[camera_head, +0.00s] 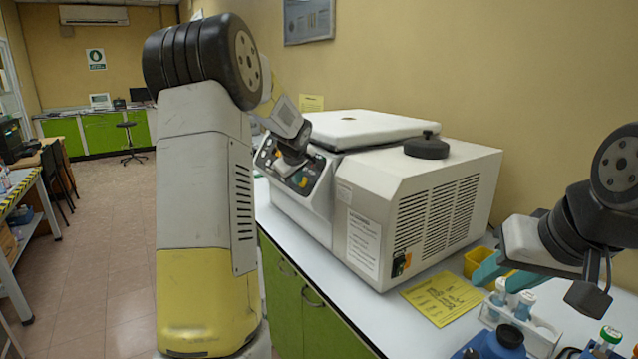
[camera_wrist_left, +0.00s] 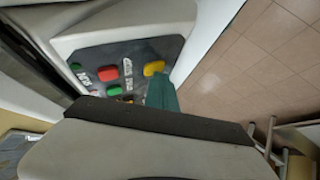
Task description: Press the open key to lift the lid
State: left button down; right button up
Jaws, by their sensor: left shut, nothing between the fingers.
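The white centrifuge (camera_head: 405,185) stands on the bench with its lid (camera_head: 362,127) down. Its dark control panel (camera_head: 303,183) faces left, partly hidden by my left wrist. In the left wrist view the panel (camera_wrist_left: 138,53) carries a yellow key (camera_wrist_left: 154,68), red keys and green keys; the small labels are too blurred to read. My left gripper's teal fingers (camera_wrist_left: 162,93) are shut and empty, with the tip right by the yellow key; contact cannot be made out. My right gripper (camera_head: 506,273) is at the right above the bench, its teal fingers apart and empty.
A black round knob (camera_head: 427,148) sits on the centrifuge housing.

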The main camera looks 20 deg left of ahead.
dwell(0.4)
pick_arm(q)
jog(key=shift+s+a+r, duration=0.35)
jog(key=shift+s, duration=0.1)
jog(key=s+a+r, duration=0.2)
jog(key=s, duration=0.1)
jog(key=shift+s+a+r, duration=0.1)
jog(key=shift+a+r, duration=0.25)
jog(key=shift+a, duration=0.05)
dwell(0.6)
jog(key=s+d+m+h, duration=0.1)
jog(key=s+d+m, duration=0.3)
jog(key=s, duration=0.8)
jog(key=s+d+m+g+h, duration=0.1)
jog(key=s+d+m, duration=0.3)
jog(key=s+d, duration=0.5)
jog(key=s+d+m+g+h, duration=0.1)
jog(key=s+d+m, duration=0.3)
jog(key=s, duration=1)
jog(key=d+h, duration=0.1)
jog(key=d, duration=0.2)
jog(key=shift+s+f+h, duration=0.25)
jog(key=shift+s+h, duration=0.1)
jog(key=shift+h, duration=0.05)
